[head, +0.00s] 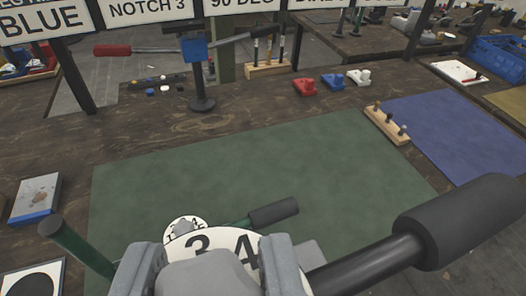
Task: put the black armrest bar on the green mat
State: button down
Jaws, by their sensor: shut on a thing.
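The green mat (250,165) lies flat on the dark wooden table, its far part bare. My gripper (212,262) is at the bottom middle, over the near part of the mat. Its two grey fingers are shut on the black armrest bar. The black armrest bar (372,264) sticks out to the right from behind the right finger, tilted upward, with a thick black grip (472,222) at its end. It appears above the mat's near right part. The place where the fingers grip it is hidden.
A white numbered disc (205,240), a green rod with a black grip (272,213) and a green post (75,246) stand close around my gripper. A blue mat (455,130) and a wooden peg block (387,124) lie right. A stand with a blue head (196,48) is behind.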

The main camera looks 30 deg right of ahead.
aim_at(192, 175)
jog(key=i, duration=1.25)
jog(key=z, duration=0.05)
